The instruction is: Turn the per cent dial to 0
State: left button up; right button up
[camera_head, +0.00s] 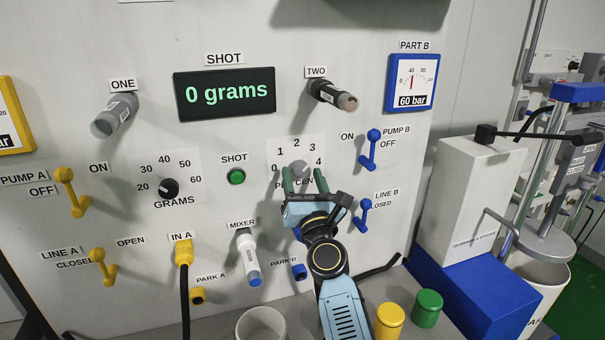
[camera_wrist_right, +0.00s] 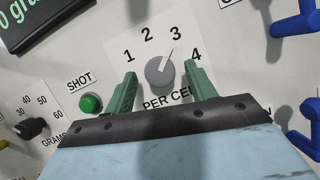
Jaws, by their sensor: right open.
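The per cent dial (camera_head: 299,168) is a round grey knob on the white panel, with a scale from 0 to 4 around it. In the right wrist view the dial (camera_wrist_right: 160,72) has a pale pointer line aimed up and right, close to the 3. My right gripper (camera_head: 303,177) is open in front of the dial. Its green fingers (camera_wrist_right: 161,80) stand left and right of the knob with a gap on each side. The 0 is hidden behind the left finger in the right wrist view. My left gripper is not in view.
A green SHOT button (camera_head: 236,176) and the black grams dial (camera_head: 169,188) are to the left. The blue LINE B lever (camera_head: 364,215) and PUMP B lever (camera_head: 371,150) are to the right. The white mixer connector (camera_head: 249,258) hangs lower left of the dial.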

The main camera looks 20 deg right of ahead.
jog(key=shift+w+r, duration=0.2)
jog(key=shift+w, duration=0.3)
jog(key=c, duration=1)
